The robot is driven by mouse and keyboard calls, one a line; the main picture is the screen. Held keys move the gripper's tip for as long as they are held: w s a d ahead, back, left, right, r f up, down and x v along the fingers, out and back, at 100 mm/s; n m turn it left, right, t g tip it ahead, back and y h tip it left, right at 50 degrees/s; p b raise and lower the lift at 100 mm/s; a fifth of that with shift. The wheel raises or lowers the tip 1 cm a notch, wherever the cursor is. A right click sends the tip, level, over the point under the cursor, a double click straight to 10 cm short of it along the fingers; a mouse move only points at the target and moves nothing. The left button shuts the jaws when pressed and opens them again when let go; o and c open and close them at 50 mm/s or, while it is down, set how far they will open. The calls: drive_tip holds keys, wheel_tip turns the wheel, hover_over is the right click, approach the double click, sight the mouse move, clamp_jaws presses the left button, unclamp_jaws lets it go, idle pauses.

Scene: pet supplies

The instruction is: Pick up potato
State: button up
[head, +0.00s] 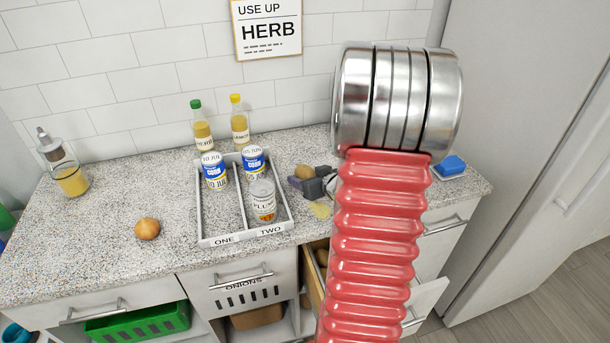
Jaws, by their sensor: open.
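A brown, roundish potato (304,171) shows on the worktop just right of the two-part tray, at the dark jaws of my gripper (310,182). The gripper is open. One jaw hides the lower part of the potato, and I cannot tell whether the jaws touch it. My red ribbed arm hides much of the gripper and the worktop to its right.
A grey tray (219,241) marked ONE and TWO holds cans. Two bottles (240,128) stand behind it. An onion (147,228) lies left, near a glass dispenser (71,178). A blue sponge (452,165) lies right. A drawer (312,277) below stands open.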

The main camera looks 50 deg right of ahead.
sight(308, 172)
drive_tip(key=shift+c, duration=0.4)
drive_tip(key=c, duration=1.1)
drive_tip(key=shift+o, duration=0.2)
drive_tip(key=shift+r, duration=0.1)
wheel_tip(308, 172, up, 10)
drive_tip(key=shift+f, duration=0.1)
